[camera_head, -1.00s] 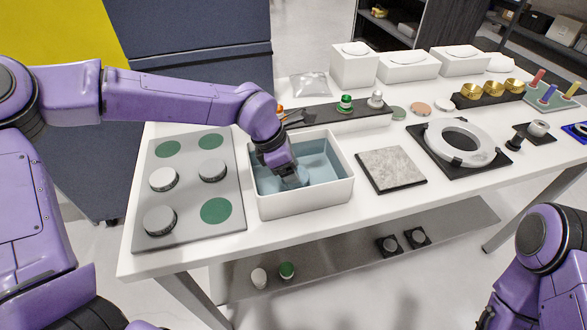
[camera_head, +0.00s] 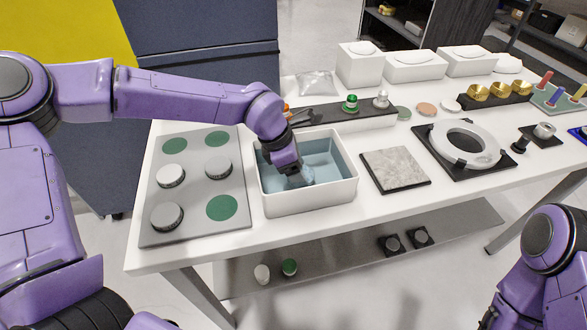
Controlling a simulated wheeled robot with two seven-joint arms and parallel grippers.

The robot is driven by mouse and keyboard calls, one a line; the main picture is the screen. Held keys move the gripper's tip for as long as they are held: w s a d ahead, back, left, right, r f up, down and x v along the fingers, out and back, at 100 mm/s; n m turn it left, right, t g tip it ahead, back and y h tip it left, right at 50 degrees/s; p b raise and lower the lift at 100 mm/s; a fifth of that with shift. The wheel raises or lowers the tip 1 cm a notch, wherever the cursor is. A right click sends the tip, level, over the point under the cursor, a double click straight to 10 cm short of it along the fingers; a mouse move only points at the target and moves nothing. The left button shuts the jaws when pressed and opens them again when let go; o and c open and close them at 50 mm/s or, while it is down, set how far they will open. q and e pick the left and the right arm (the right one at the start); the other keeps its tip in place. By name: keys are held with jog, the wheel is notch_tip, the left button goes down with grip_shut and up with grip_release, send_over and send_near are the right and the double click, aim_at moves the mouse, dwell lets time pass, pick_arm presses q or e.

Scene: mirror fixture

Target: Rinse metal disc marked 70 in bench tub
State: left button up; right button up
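The bench tub (camera_head: 312,201) is a white rectangular tub with bluish water, near the left middle of the white bench. My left gripper (camera_head: 298,181) reaches down inside the tub, its fingers at the water. The fingertips and anything between them are hidden, so I cannot tell whether a disc is held. No marking 70 can be read. Grey metal discs sit on the grey plate left of the tub: one at upper left (camera_head: 170,175), one at right (camera_head: 217,168), one at lower left (camera_head: 166,216). My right gripper is out of view; only my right arm shows at lower right.
The grey plate (camera_head: 200,190) also has several green circles without discs. A stone tile (camera_head: 396,168) lies right of the tub, then a ring fixture (camera_head: 465,144). A dark rack (camera_head: 333,118) stands behind the tub. White boxes (camera_head: 414,66) line the back.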

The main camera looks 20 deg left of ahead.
pick_arm(q)
jog(key=shift+a+r, duration=0.1)
jog(key=shift+a, duration=0.05)
jog(key=shift+s+a+p, duration=0.15)
jog(key=shift+p, duration=0.15)
jog(key=shift+s+a, duration=0.3)
jog(key=shift+a, duration=0.1)
jog(key=shift+w+d, duration=0.1)
jog(key=shift+d, duration=0.05)
jog(key=shift+w+d, duration=0.4)
jog(key=shift+d, duration=0.2)
notch_tip(320, 180, up, 10)
jog(key=p, duration=1)
dwell(0.8)
